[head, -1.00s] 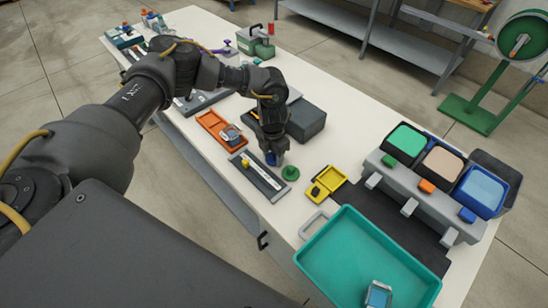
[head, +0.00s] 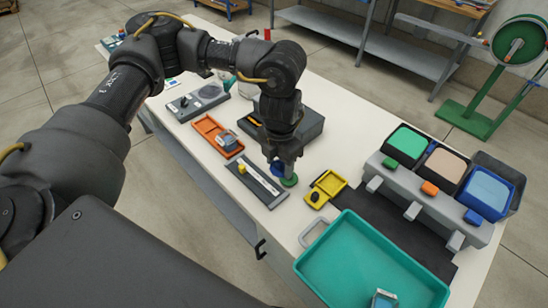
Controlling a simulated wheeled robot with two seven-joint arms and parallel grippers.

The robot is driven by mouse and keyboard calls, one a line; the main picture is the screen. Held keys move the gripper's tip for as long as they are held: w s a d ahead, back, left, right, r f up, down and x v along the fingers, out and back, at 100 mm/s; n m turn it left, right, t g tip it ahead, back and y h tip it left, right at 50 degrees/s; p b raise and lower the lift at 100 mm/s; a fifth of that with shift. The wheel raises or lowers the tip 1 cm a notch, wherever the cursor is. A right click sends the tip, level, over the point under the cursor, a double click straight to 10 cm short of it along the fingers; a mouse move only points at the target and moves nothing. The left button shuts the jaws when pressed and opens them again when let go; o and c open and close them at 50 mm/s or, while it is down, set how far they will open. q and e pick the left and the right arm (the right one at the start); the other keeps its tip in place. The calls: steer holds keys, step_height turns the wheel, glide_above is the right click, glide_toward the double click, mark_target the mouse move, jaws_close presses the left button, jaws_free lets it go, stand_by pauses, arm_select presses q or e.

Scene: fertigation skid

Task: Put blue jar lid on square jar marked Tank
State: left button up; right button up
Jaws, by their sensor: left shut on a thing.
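My left gripper (head: 283,172) points down over the table, right beside a green round disc (head: 290,181). It is shut on a small blue piece (head: 277,168), which looks like the blue jar lid; the fingers hide most of it. No label reading Tank can be made out. A small clear-looking square object with blue (head: 383,299) lies in the teal tray (head: 312,268), cut off by the lower picture edge. Another small grey-blue object (head: 229,140) sits in the orange tray (head: 203,122). I cannot tell which is the square jar. My right gripper is not in view.
A yellow tray (head: 334,182) with a dark knob lies right of the gripper. A grey strip with a yellow slider (head: 262,178) lies to its left. A dark grey box (head: 310,124) stands behind. A grey dispenser rack with green, beige and blue bins (head: 485,190) stands at right.

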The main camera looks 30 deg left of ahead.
arm_select(q)
steer(key=s+a+r+m, duration=0.1)
steer(key=s+m, duration=0.3)
steer(key=m, duration=1.2)
steer(key=s+a+r+m, duration=0.1)
steer(key=s+m, duration=0.3)
steer(key=m, duration=1.2)
steer(key=shift+r, duration=0.9)
